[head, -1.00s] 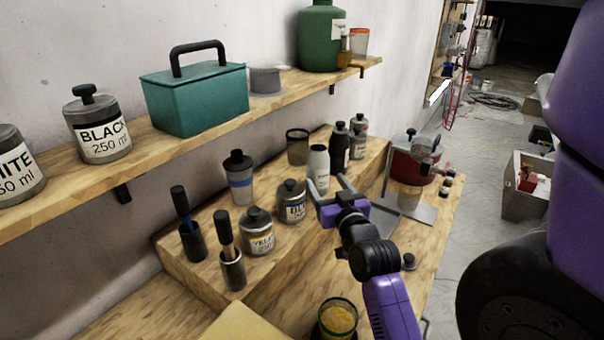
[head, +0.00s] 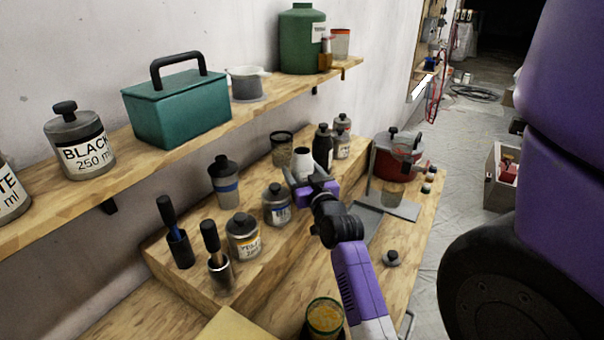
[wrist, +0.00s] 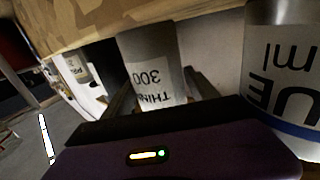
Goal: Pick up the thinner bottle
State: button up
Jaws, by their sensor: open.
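The thinner bottle (head: 304,160) is a pale, slim bottle standing on the raised wooden step, partly hidden behind my gripper in the head view. In the wrist view the thinner bottle (wrist: 150,62) appears upside down, with a white label reading "THIN" and "300". My gripper (head: 308,181) is open at the bottle, with a finger toward each side of it. In the wrist view the bottle shows between the fingers; I cannot tell whether either touches it.
The blue paint can (head: 276,206) stands close to my gripper and fills the right of the wrist view (wrist: 285,75). A dark bottle (head: 323,146) is just behind. A red pot (head: 397,160) is right.

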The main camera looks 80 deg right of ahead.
grip_shut()
jog(key=shift+r, duration=0.1)
jog(key=shift+r, duration=0.1)
